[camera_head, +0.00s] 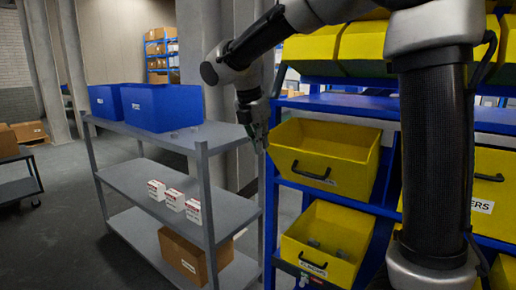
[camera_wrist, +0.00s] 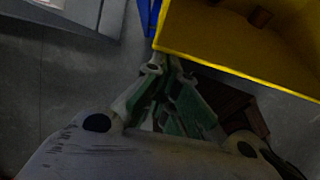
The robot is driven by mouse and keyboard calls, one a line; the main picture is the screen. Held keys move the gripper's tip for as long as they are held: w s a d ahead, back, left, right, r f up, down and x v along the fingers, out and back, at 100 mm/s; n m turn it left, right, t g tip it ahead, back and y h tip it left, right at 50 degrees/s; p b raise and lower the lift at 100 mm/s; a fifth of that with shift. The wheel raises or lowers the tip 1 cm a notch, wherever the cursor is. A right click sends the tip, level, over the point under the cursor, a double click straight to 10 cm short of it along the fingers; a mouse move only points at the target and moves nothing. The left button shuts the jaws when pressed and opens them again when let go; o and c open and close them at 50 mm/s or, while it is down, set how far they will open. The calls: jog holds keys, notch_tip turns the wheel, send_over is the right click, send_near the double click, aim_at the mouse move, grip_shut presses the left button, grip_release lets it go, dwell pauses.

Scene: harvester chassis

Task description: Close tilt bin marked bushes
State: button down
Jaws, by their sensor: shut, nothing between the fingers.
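A yellow tilt bin (camera_head: 318,152) with a black handle hangs tilted open on the blue rack in the head view. Its front label is too small to read for sure. A second yellow tilt bin (camera_head: 327,243) below it is also tilted open, with grey parts inside; its label is unclear. My gripper (camera_head: 259,138) is at the left edge of the upper open bin. In the wrist view my gripper (camera_wrist: 172,62) is shut and empty, with its fingertips close to the yellow bin's rim (camera_wrist: 230,70). A small brown part (camera_wrist: 261,17) lies inside that bin. I cannot tell whether they touch.
A grey shelf cart (camera_head: 150,180) stands left of the rack, close to my gripper. It carries blue bins (camera_head: 165,107), small white boxes (camera_head: 174,199) and a cardboard box (camera_head: 190,258). My arm covers part of the blue rack (camera_head: 345,104).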

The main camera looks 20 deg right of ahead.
jog(key=w+d+r+g+y, duration=0.2)
jog(key=w+d+r, duration=0.4)
jog(key=d, duration=0.3)
jog(key=shift+w+d+y, duration=0.3)
jog(key=shift+w+d, duration=0.1)
jog(key=shift+w, duration=0.4)
jog(key=shift+r, duration=0.1)
